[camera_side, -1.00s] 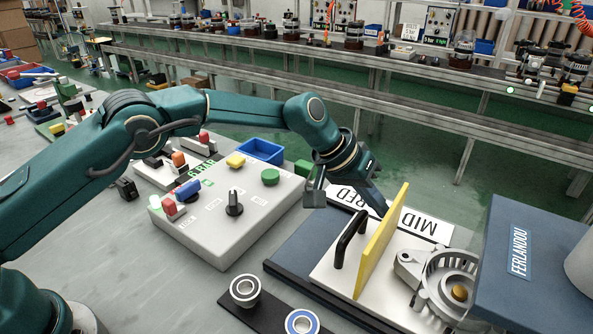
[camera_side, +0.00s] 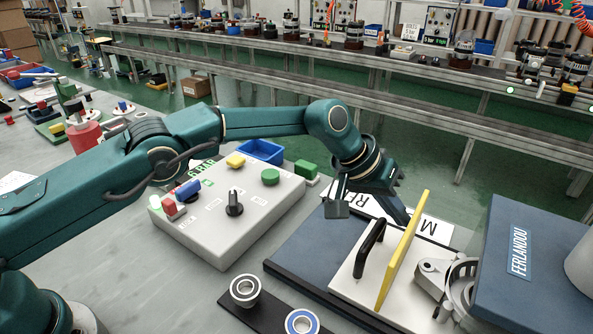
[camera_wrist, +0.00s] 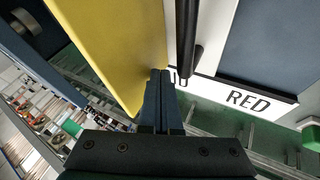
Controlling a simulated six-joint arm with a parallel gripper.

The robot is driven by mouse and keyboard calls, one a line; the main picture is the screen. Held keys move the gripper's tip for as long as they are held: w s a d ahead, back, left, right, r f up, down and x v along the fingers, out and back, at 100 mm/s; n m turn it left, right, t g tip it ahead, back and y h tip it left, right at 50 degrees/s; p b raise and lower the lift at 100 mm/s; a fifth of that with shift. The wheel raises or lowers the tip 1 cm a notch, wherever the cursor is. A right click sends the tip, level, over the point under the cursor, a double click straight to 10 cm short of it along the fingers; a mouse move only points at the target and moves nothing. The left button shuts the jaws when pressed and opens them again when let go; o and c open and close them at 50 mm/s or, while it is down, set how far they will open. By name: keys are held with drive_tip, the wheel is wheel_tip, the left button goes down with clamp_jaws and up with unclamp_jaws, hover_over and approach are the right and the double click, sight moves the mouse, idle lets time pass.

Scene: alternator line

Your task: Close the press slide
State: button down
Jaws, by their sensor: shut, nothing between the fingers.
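The press slide is a white plate (camera_side: 352,278) on a dark blue base (camera_side: 300,250). It carries a black bar handle (camera_side: 370,248), an upright yellow panel (camera_side: 403,250) and a grey metal alternator housing (camera_side: 432,270). The housing is partly hidden behind the blue press head (camera_side: 530,260) marked FERLANDOU. My gripper (camera_side: 404,217) is shut and empty, pointing down at the far end of the yellow panel, on its handle side. In the wrist view its fingertips (camera_wrist: 161,76) lie against or very close to the yellow panel (camera_wrist: 115,45), with the handle (camera_wrist: 187,40) just right of them.
A grey control box (camera_side: 225,220) with coloured buttons and a black knob stands left of the slide. Bearings (camera_side: 245,288) sit on a black strip in front. A blue bin (camera_side: 262,151) stands behind the box.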

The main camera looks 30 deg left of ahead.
drive_tip(key=v, duration=1)
approach(409, 240)
drive_tip(key=shift+a+f, duration=0.8)
drive_tip(key=shift+a, duration=0.8)
drive_tip(key=x, duration=0.9)
drive_tip(key=shift+w+d+f, duration=0.15)
drive_tip(key=shift+w+f, duration=0.1)
drive_tip(key=shift+w, duration=0.05)
drive_tip(key=shift+d, duration=2.35)
